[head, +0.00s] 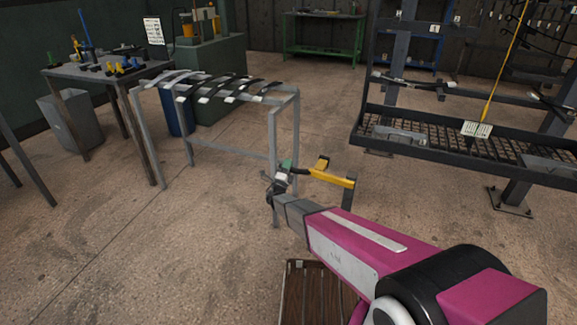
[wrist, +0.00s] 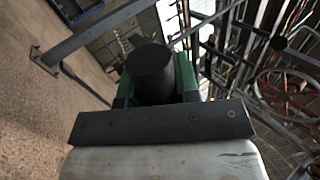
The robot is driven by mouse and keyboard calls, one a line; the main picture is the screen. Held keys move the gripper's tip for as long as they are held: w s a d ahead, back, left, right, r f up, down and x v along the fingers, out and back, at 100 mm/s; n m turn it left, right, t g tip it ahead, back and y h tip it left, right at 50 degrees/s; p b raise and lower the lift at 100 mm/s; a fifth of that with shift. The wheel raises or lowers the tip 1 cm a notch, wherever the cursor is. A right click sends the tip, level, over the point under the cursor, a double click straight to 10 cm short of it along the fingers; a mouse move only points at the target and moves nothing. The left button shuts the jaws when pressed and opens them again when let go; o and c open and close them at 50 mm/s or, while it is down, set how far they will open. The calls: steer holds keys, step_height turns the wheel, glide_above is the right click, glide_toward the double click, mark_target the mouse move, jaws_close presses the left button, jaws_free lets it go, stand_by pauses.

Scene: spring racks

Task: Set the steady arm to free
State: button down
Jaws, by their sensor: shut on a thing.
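The steady arm appears to be the yellow bar (head: 331,178) on a short dark post in the middle of the head view. A dark handle (head: 300,171) runs left from it to my gripper (head: 283,174). In the wrist view, a dark round grip (wrist: 151,70) sits between the green fingers of my gripper (wrist: 154,88). The fingers are shut on this handle. My forearm hides part of the floor and the foot of the post. No free or locked marking can be read on the arm.
A grey stand (head: 143,135) with several dark and pale strips stands just behind my gripper. A black mesh rack shelf (head: 430,150) with a white tag (head: 476,129) is at right. A workbench (head: 75,72) stands at left. A wooden slatted item (head: 309,290) lies below my arm. The front-left floor is clear.

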steer(key=c, duration=0.8)
jaws_free()
steer(key=shift+f, duration=0.3)
steer(key=shift+c, duration=0.2)
steer(key=v, duration=1)
steer(key=shift+s+f, duration=0.2)
steer(key=shift+s, duration=0.15)
steer(key=shift+a, duration=0.15)
